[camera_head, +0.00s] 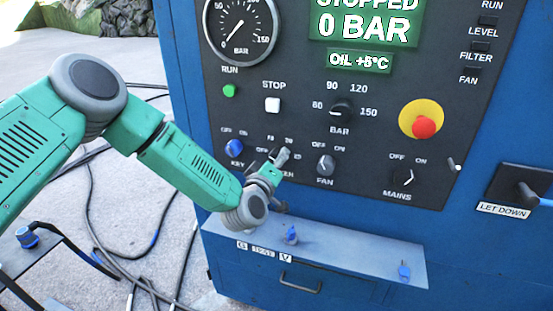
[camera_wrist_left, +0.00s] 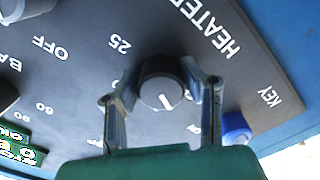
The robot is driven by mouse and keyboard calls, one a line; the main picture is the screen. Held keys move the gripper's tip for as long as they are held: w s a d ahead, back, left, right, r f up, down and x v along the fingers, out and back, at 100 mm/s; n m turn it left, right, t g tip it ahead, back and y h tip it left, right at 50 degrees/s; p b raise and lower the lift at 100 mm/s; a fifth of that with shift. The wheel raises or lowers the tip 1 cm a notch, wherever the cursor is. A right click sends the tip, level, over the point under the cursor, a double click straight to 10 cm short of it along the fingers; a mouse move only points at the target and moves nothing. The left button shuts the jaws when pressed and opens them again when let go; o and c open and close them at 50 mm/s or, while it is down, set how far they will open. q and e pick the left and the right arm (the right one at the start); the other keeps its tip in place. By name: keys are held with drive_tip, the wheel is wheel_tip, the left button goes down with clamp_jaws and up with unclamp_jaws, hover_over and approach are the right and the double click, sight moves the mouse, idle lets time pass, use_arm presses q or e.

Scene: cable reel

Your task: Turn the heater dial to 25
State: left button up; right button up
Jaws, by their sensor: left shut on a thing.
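The heater dial (camera_wrist_left: 160,88) is a dark round knob with a grey face on the black control panel (camera_wrist_left: 85,75). In the left wrist view its white mark sits on the lower right of the face, away from the printed 25 at the upper left. My left gripper (camera_wrist_left: 160,74) has a finger on each side of the dial and is shut on it. In the head view the left gripper (camera_head: 280,160) is at the lower left of the panel, and it largely hides the dial and its labels. My right gripper is not in view.
The blue key switch (camera_head: 233,147) is close left of my gripper, and the fan knob (camera_head: 325,165) is close right. A shelf (camera_head: 350,253) with small blue items juts out below. A red emergency button (camera_head: 424,127) is further right. Cables lie on the floor.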

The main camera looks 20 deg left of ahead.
use_arm(q)
drive_tip(key=shift+w+a+r, duration=0.1)
drive_tip(key=shift+w+r, duration=0.1)
drive_tip(key=shift+r, duration=0.2)
drive_tip(key=shift+m, duration=0.3)
drive_tip(key=shift+a+m, duration=0.1)
drive_tip(key=shift+m, duration=0.8)
drive_tip(key=m, duration=0.2)
drive_tip(key=shift+w+m, duration=0.1)
drive_tip(key=shift+m, duration=0.3)
drive_tip(key=m, duration=0.6)
drive_tip(key=shift+m, duration=0.3)
drive_tip(key=o, duration=1.1)
drive_tip(key=shift+o, duration=0.2)
drive_tip(key=shift+f, duration=0.1)
